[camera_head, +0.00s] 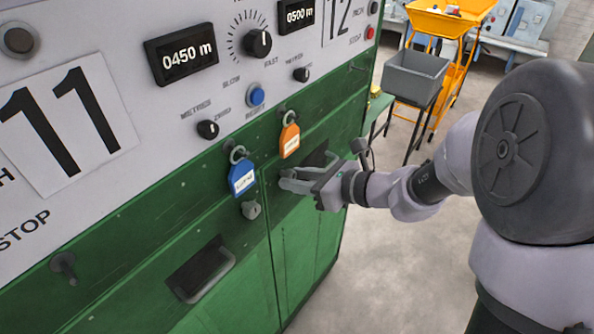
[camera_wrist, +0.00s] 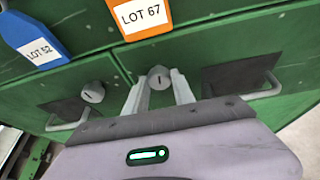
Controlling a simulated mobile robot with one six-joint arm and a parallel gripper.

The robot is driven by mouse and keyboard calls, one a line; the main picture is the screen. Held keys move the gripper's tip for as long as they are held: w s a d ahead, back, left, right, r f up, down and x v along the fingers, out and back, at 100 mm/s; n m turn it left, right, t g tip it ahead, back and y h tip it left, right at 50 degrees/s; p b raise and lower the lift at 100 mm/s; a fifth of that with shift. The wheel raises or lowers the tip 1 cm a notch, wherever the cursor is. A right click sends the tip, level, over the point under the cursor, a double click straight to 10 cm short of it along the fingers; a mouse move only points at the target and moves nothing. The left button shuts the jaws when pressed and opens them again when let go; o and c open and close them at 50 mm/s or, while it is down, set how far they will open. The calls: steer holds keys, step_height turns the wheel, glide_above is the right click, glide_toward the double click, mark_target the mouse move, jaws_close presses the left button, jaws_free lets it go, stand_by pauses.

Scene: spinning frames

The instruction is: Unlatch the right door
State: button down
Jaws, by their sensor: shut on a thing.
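The right green door (camera_head: 299,240) stands flush in the machine front. Its round grey latch knob (camera_wrist: 160,77) sits between my fingertips in the wrist view, with a short dark mark on its face. My gripper (camera_head: 289,180) is shut on that knob, one finger on each side; it also shows in the wrist view (camera_wrist: 159,88).
A blue tag (camera_head: 242,178) and an orange tag (camera_head: 289,141) hang above the doors. The right door's handle (camera_wrist: 262,90) is close beside my gripper, and the left door's handle (camera_head: 213,277) is farther left.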

steer(key=m+p, duration=0.1)
steer(key=p, duration=0.1)
steer(key=m+g+y+p, duration=0.1)
steer(key=p, duration=0.1)
steer(key=shift+w+r+m, duration=0.1)
steer(key=shift+r+m, duration=0.1)
steer(key=shift+m, duration=0.1)
steer(key=m+g+y+p, duration=0.1)
steer(key=m+y+p, duration=0.1)
steer(key=m+p, duration=0.1)
steer(key=shift+d+f+p, duration=0.1)
steer(key=shift+f+p, duration=0.05)
steer(key=shift+p, duration=0.5)
steer(key=shift+w+f+m+g+y+p, duration=0.15)
steer(key=shift+m+y+p, duration=0.65)
steer(key=shift+m, duration=0.75)
steer(key=shift+s+f+m+g+y+p, duration=0.15)
steer(key=shift+m+y+p, duration=0.6)
steer(key=shift+m, duration=0.8)
steer(key=shift+w, duration=0.1)
steer(key=c, duration=1.1)
jaws_free()
steer(key=shift+o, duration=0.2)
steer(key=shift+d, duration=0.1)
